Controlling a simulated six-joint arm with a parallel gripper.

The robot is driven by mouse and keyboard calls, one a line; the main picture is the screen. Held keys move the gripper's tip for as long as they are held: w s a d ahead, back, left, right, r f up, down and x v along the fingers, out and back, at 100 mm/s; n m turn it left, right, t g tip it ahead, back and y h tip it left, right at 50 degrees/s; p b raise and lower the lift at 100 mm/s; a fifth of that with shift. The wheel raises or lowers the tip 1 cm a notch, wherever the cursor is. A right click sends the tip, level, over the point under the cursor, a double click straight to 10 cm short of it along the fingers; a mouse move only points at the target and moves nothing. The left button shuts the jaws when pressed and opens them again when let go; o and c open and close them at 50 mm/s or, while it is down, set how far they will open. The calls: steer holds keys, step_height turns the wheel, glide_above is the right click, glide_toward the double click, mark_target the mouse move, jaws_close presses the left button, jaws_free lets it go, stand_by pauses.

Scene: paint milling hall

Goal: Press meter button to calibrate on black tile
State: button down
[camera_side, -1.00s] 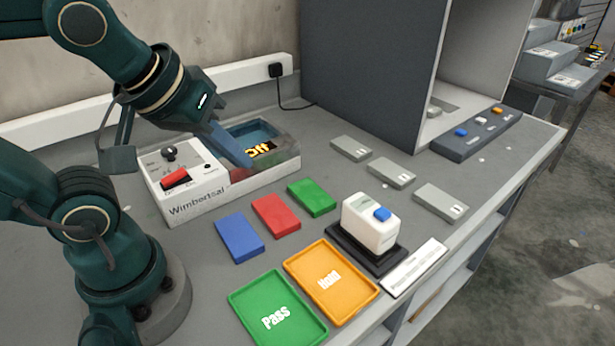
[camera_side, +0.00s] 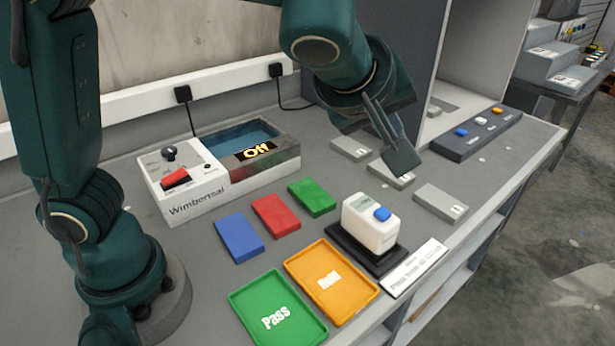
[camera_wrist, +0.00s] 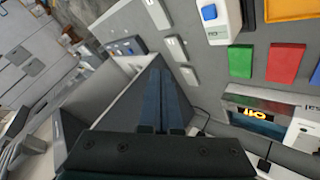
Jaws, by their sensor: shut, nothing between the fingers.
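The white meter (camera_side: 369,225) with a blue button (camera_side: 382,214) on top stands on a black tile (camera_side: 349,247) near the bench's front edge. In the wrist view the meter (camera_wrist: 222,25) and its blue button (camera_wrist: 209,12) show at the top. My gripper (camera_side: 402,163) is shut and empty. In the side view it hangs over the grey blocks, behind and to the right of the meter, apart from it. In the wrist view its fingers (camera_wrist: 160,90) lie side by side.
Grey blocks (camera_side: 440,201) lie right of the meter. A green Pass tray (camera_side: 240,300) and an orange Hold tray (camera_side: 300,262) lie in front. Blue, red and green panels and a Wimbertsal bath (camera_side: 200,205) sit left. A grey booth (camera_side: 420,60) stands behind.

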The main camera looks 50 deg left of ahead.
steer(key=shift+s+d+f, duration=0.25)
steer(key=shift+d+f, duration=0.3)
steer(key=shift+d, duration=0.1)
glide_above(379, 222)
steer(key=shift+f, duration=4.4)
steer(key=shift+f, duration=0.1)
steer(key=shift+f, duration=0.35)
steer(key=shift+f, duration=0.4)
steer(key=shift+r, duration=0.9)
